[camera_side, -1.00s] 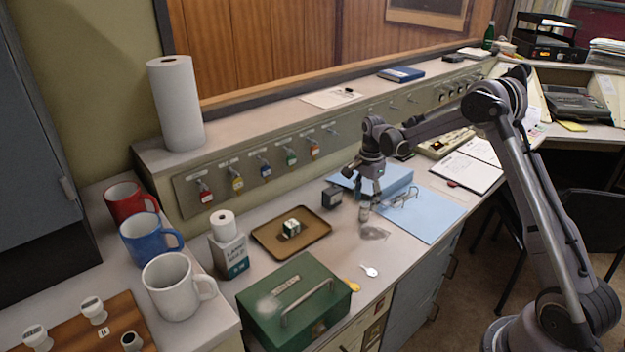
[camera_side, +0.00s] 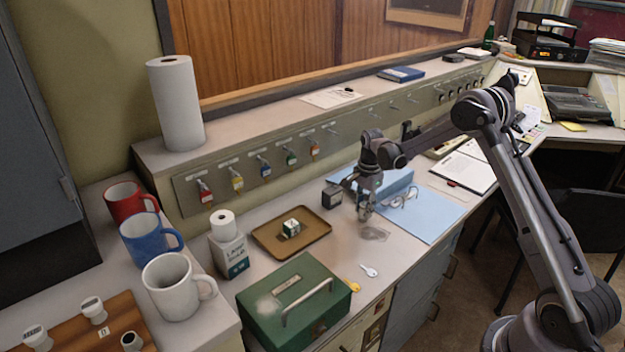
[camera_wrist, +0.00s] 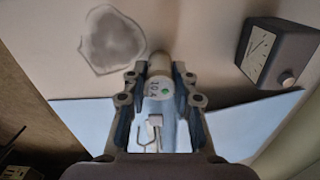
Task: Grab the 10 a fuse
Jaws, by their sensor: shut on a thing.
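The fuse is a small pale cylinder (camera_wrist: 160,88) marked "10" with a green dot, seen in the wrist view between my fingers. My gripper (camera_wrist: 158,98) is shut on it, with a finger on each side. In the side view my gripper (camera_side: 366,207) is low over the counter, beside a grey stain, and its fingers mostly hide the fuse. I cannot tell whether the fuse still touches the counter.
A small dark clock (camera_side: 333,196) stands just left of my gripper. A brown tray (camera_side: 262,247), a green cash box (camera_side: 262,318) and a key (camera_side: 369,271) are nearer. A wooden board (camera_side: 70,335) holds white fuses.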

